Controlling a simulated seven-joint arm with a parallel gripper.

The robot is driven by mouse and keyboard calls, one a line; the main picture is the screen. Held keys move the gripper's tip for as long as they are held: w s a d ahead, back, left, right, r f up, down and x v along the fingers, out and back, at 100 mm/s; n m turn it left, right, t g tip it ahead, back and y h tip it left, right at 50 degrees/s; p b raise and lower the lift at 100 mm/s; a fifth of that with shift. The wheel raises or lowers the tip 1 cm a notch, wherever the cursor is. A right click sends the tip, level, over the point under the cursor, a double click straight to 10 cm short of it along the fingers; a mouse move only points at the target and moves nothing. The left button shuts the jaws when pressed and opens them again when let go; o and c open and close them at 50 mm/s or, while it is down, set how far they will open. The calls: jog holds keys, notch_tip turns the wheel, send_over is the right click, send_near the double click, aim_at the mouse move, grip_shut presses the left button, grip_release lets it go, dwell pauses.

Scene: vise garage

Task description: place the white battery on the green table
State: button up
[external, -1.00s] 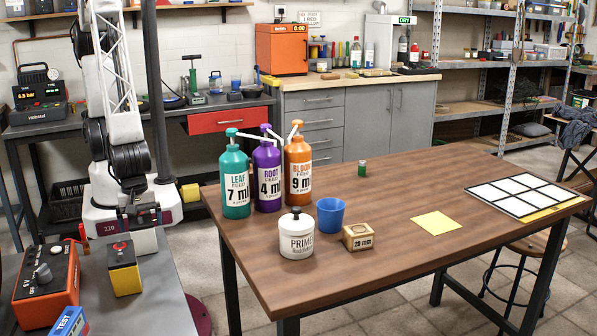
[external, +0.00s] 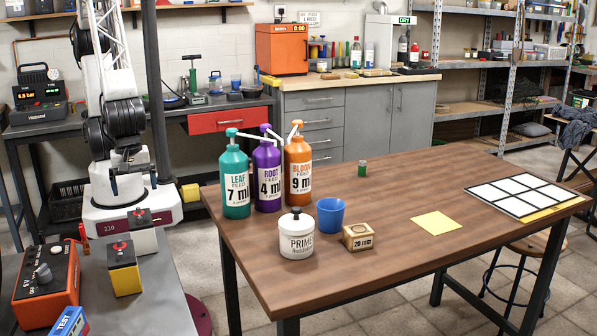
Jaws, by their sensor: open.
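I cannot make out a white battery in the external view. No green table shows either; the large table (external: 390,215) has a brown wooden top. A small green cylinder (external: 362,169) stands on its far part; I cannot tell what it is. My gripper (external: 134,184) hangs at the left, in front of my arm's white base and above the grey bench. Its fingers look apart and nothing shows between them, though it is small and dark.
The bench (external: 165,300) carries an orange knobbed box (external: 47,275), a yellow-black box (external: 123,270) and a blue box (external: 70,322). The brown table holds pump bottles (external: 267,175), a white jar (external: 296,236), a blue cup (external: 331,213), a wooden block (external: 358,237), a yellow sheet (external: 436,223) and a white grid (external: 522,195).

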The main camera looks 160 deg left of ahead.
jog(key=shift+r, duration=0.75)
jog(key=s+d+r+n+t, duration=0.1)
jog(key=s+d+r+n, duration=0.2)
jog(key=s+r+n, duration=0.3)
jog(key=s+d+r+n+t, duration=0.1)
jog(key=s+d+r+n, duration=0.2)
jog(key=r+n, duration=1.2)
jog(key=shift+s+r+n+t, duration=0.35)
jog(key=shift+s+n, duration=1.4)
jog(key=shift+n, duration=5.65)
jog(key=shift+o, duration=0.5)
jog(key=shift+w+a, duration=0.1)
